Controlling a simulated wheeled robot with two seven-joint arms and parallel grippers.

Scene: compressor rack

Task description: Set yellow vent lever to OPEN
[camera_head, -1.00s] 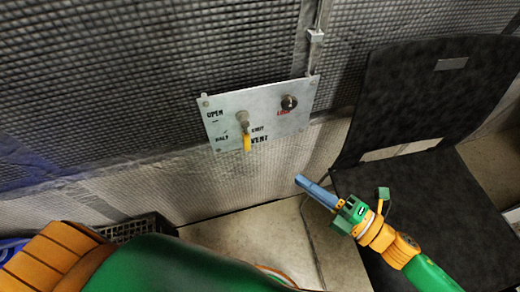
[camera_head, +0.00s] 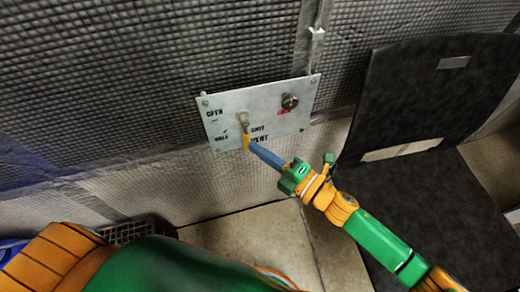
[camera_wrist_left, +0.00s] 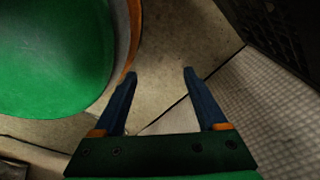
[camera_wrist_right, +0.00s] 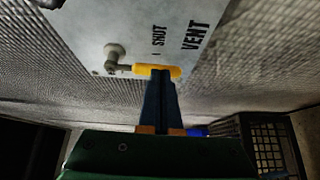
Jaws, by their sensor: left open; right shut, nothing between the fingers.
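The yellow vent lever (camera_head: 246,141) hangs down from its pivot on a grey metal panel (camera_head: 222,103). In the head view, its handle points toward the bottom of the panel, with OPEN marked at the upper left. My right gripper (camera_head: 252,146) is shut and empty, its blue fingertips at the lever's handle. The right wrist view shows the yellow handle (camera_wrist_right: 145,70) just beyond the tips of the right gripper (camera_wrist_right: 161,73); whether they touch I cannot tell. My left gripper (camera_wrist_left: 160,72) is open and empty over the floor, away from the panel.
A dark knob (camera_head: 290,101) sits at the panel's upper right beside a red label. A black chair (camera_head: 420,110) stands at the right. A black crate (camera_head: 135,228) is on the floor at lower left. The floor below the panel is bare.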

